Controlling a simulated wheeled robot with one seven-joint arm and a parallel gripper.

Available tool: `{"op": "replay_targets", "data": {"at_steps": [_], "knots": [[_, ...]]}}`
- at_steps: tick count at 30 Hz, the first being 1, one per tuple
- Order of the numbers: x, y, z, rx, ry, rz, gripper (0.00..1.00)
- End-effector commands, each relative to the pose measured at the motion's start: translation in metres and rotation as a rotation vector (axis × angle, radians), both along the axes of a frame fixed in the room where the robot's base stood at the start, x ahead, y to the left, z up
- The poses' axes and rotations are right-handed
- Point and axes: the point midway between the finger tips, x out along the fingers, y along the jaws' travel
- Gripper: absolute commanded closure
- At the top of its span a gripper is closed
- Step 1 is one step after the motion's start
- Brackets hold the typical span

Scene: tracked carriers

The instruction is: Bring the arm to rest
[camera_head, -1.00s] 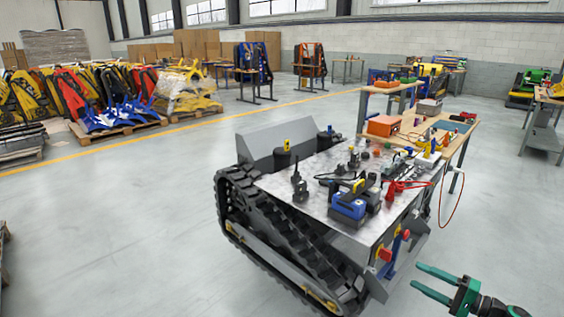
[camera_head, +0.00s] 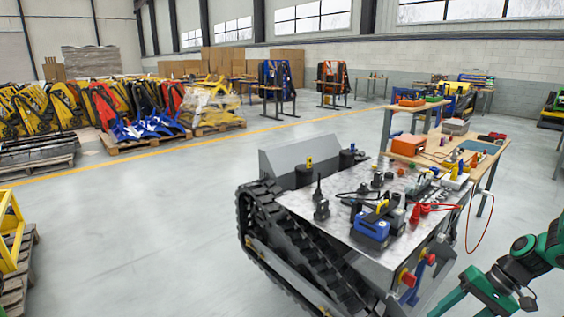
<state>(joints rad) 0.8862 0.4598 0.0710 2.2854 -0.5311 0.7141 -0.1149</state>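My arm, green and black, enters at the right edge of the head view. My gripper (camera_head: 458,308) is at the bottom right, pointing down and left. Its green fingers stand apart with nothing seen between them; the tips run to or past the lower picture edge. It is in front of and to the right of a tracked carrier (camera_head: 290,225), clear of it as far as I can see. The carrier's flat grey top (camera_head: 310,205) bears several small tools, with a blue and black device (camera_head: 370,228) near the front edge.
A wooden workbench (camera_head: 492,160) with an orange box (camera_head: 408,145) stands behind the carrier. A red cable (camera_head: 467,230) hangs from the bench side. A pallet with a yellow frame (camera_head: 12,235) is at the left edge. The floor (camera_head: 140,240) left of the carrier is free.

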Motion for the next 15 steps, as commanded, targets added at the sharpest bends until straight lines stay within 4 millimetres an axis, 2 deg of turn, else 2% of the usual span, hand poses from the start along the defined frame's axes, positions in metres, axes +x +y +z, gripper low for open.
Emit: {"op": "replay_targets", "data": {"at_steps": [1, 15], "knots": [[-0.004, 0.002, 0.011, -0.044, 0.014, 0.015, 0.45], [-0.070, 0.015, 0.104, -0.374, 0.118, 0.013, 0.45]]}}
